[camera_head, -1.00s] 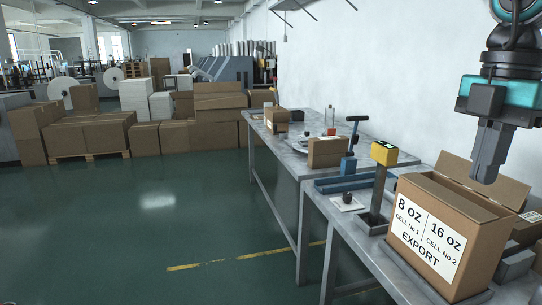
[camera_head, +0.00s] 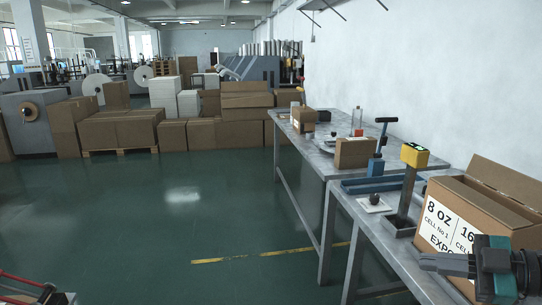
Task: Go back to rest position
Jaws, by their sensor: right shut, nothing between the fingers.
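My right gripper (camera_head: 430,263) is at the lower right, pointing left, with its fingers shut and empty. It shows in front of the open cardboard box (camera_head: 468,209) labelled "8 oz" and "EXPORT", and it hides the lower right part of the label. I cannot tell whether it touches the box. My left gripper is not in view.
A metal table (camera_head: 348,211) runs along the white wall. It bears a yellow-headed device (camera_head: 414,156), a blue-handled tool (camera_head: 377,166) and a smaller carton (camera_head: 354,153). Stacked cartons (camera_head: 121,131) stand at the back. The green floor (camera_head: 160,225) is open at left.

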